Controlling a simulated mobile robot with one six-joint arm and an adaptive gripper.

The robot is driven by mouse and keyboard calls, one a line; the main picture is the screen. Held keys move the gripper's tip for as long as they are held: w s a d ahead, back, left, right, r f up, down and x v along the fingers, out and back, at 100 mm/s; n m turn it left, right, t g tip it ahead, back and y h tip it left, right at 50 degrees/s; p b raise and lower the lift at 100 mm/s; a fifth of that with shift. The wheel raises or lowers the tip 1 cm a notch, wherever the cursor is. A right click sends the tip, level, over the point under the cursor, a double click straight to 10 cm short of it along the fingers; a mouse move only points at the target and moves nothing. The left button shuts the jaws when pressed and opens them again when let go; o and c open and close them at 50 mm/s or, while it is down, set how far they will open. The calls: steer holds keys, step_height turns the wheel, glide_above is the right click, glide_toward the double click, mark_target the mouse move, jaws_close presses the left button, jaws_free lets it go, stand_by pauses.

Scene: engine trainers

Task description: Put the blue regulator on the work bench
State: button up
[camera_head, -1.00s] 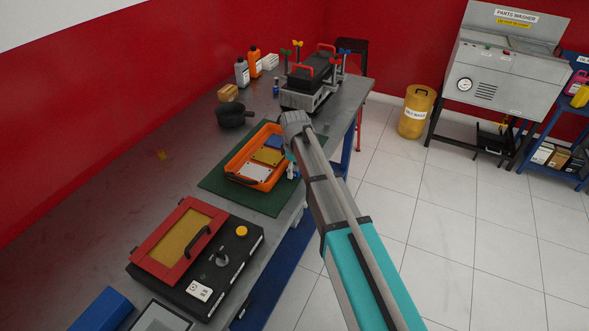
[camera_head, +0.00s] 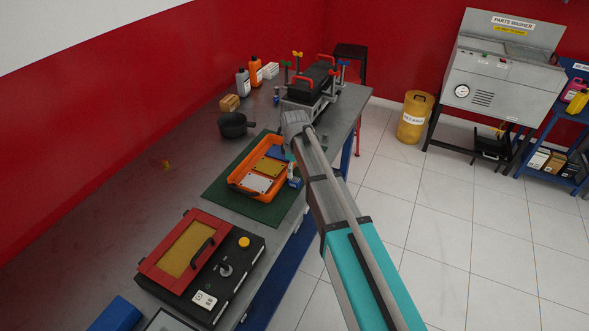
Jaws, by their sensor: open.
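An orange tray (camera_head: 240,188) lies on a green mat (camera_head: 228,203) on the grey work bench (camera_head: 150,205). In it are a flat blue piece (camera_head: 275,152), a yellow plate (camera_head: 269,166) and a white plate (camera_head: 257,183). The blue piece, at the tray's far end, may be the blue regulator; I cannot be sure. My arm reaches in from the lower right. My gripper (camera_head: 294,175) is open at the tray's right edge, small and partly hidden by my arm. I see nothing clearly held in it.
A black case with a red-framed lid (camera_head: 208,262) stands at the near end of the bench. A dark pan (camera_head: 233,125), bottles (camera_head: 256,72) and an engine-like unit (camera_head: 312,85) stand farther back. Bare bench lies left of the mat.

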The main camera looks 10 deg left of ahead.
mark_target(295, 179)
step_height(295, 179, up, 7)
steer(key=p, duration=0.6)
stand_by(0.9)
steer(key=s+d+m, duration=0.7)
steer(key=s+d, duration=0.3)
steer(key=d, duration=0.2)
steer(key=s+d+m, duration=0.7)
steer(key=s+d, duration=0.3)
steer(key=d, duration=0.3)
steer(key=shift+s+d, duration=0.15)
steer(key=shift+d, duration=0.1)
